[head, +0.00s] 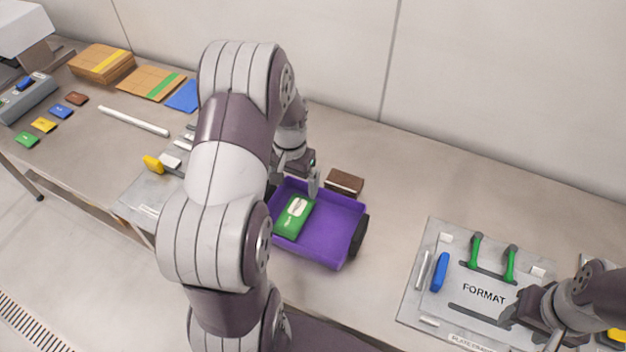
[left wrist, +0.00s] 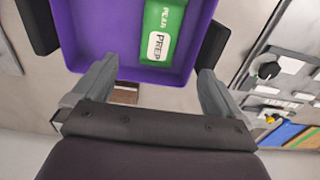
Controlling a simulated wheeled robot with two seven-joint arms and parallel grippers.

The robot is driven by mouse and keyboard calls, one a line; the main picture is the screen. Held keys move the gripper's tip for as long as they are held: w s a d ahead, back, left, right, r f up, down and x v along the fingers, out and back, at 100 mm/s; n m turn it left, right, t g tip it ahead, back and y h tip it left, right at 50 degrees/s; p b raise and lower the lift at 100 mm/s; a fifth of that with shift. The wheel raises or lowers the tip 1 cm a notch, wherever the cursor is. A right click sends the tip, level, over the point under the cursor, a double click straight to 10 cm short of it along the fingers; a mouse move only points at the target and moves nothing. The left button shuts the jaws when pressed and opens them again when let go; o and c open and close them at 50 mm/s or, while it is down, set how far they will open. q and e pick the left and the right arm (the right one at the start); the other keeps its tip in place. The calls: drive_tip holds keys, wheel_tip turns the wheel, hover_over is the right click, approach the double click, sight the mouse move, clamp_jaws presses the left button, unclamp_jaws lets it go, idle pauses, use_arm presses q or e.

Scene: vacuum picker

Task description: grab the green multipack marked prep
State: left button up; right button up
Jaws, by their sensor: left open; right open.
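The green multipack (head: 294,217) lies flat in a purple tray (head: 335,225), toward its left side. In the left wrist view the multipack (left wrist: 171,28) shows a white label reading PREP, and the purple tray (left wrist: 96,35) surrounds it. My left gripper (head: 299,186) is over the far edge of the tray. Its fingers (left wrist: 152,88) are open, apart from each other, with nothing between them; the multipack is ahead of them and slightly right. My right gripper (head: 530,325) is open at the lower right, by the FORMAT plate.
A brown pack (head: 344,182) lies behind the tray. A FORMAT plate (head: 484,296) with green handles and a blue piece (head: 440,271) is at right. Cardboard stacks (head: 101,62) and small coloured packs lie at far left. The bench between tray and plate is clear.

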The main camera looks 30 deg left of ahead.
use_arm(q)
hover_over(294, 213)
drive_tip(key=s, duration=0.1)
wheel_tip(294, 213, down, 5)
drive_tip(key=shift+s+a, duration=0.1)
drive_tip(key=shift+a, duration=0.05)
drive_tip(key=f, duration=0.1)
drive_tip(key=w+f+p, duration=0.1)
drive_tip(key=f, duration=0.3)
drive_tip(key=shift+w+f+p, duration=0.25)
drive_tip(key=shift+p, duration=0.05)
drive_tip(key=shift+s+f, duration=0.15)
drive_tip(key=shift+f, duration=0.35)
drive_tip(key=c, duration=1.2)
drive_tip(key=shift+c, duration=0.2)
use_arm(e)
drive_tip(key=shift+s+r, duration=0.4)
drive_tip(key=shift+r, duration=0.2)
drive_tip(key=shift+s+r, duration=0.35)
drive_tip(key=shift+r, duration=0.2)
use_arm(q)
drive_tip(key=shift+r, duration=0.15)
